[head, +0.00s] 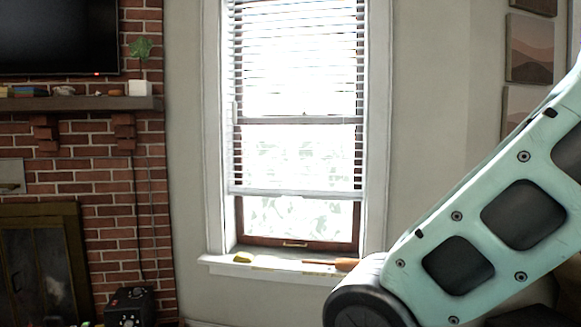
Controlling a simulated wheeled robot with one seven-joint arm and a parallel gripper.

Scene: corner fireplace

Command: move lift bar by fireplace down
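A window with white slatted blinds stands just right of the brick fireplace (95,190) in the head view. The blinds' pale bottom bar (295,193) hangs level across the window, above the sill, with bare glass below it. A small brass-coloured lift handle (295,244) sits at the middle of the brown lower sash rail (265,242). I cannot tell from the picture which of these two is the lift bar. My gripper is out of view.
The white window sill (275,267) holds a yellow item (243,257) and an orange-brown item (346,264). A dark box-like device (130,304) stands low beside the fireplace. The mantel (80,104) carries small objects and a potted plant (139,87). Framed pictures (530,50) hang at right.

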